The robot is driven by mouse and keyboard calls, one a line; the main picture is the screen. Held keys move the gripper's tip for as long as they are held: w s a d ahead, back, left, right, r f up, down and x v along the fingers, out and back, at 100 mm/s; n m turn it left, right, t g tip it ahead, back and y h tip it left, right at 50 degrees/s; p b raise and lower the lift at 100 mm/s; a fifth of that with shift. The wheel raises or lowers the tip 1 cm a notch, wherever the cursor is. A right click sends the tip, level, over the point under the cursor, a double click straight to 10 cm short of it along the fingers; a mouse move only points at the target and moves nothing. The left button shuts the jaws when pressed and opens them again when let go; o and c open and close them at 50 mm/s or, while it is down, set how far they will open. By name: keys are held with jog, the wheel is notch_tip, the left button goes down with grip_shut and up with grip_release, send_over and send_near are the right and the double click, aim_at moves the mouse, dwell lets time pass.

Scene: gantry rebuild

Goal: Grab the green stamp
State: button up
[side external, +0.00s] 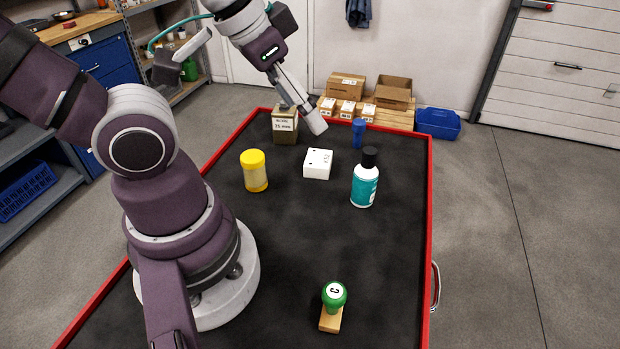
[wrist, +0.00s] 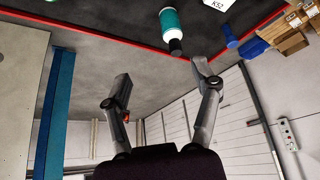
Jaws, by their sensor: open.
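The green stamp (side external: 334,295) stands at the near end of the black table in the side external view. It has a round green knob with a white disc marked with a letter, on a light wooden base. My gripper (side external: 303,118) is up over the far end of the table, far from the stamp. In the wrist view my gripper (wrist: 164,80) shows two spread fingers with nothing between them. The stamp is not visible in the wrist view.
A yellow-lidded jar (side external: 254,171), a white box (side external: 318,163), a teal bottle (side external: 365,180), a blue object (side external: 359,132) and a labelled box (side external: 285,127) stand toward the far end. The red-rimmed table (side external: 300,240) is clear between them and the stamp.

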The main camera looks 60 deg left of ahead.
jog(key=m+g, duration=0.5)
jog(key=m, duration=1.2)
send_over(335, 291)
notch_tip(335, 291, down, 6)
jog(key=shift+w+f, duration=0.15)
jog(key=shift+f, duration=0.1)
jog(key=shift+g, duration=0.3)
notch_tip(335, 291, down, 11)
jog(key=shift+r, duration=0.2)
jog(key=shift+c, duration=0.2)
grip_shut()
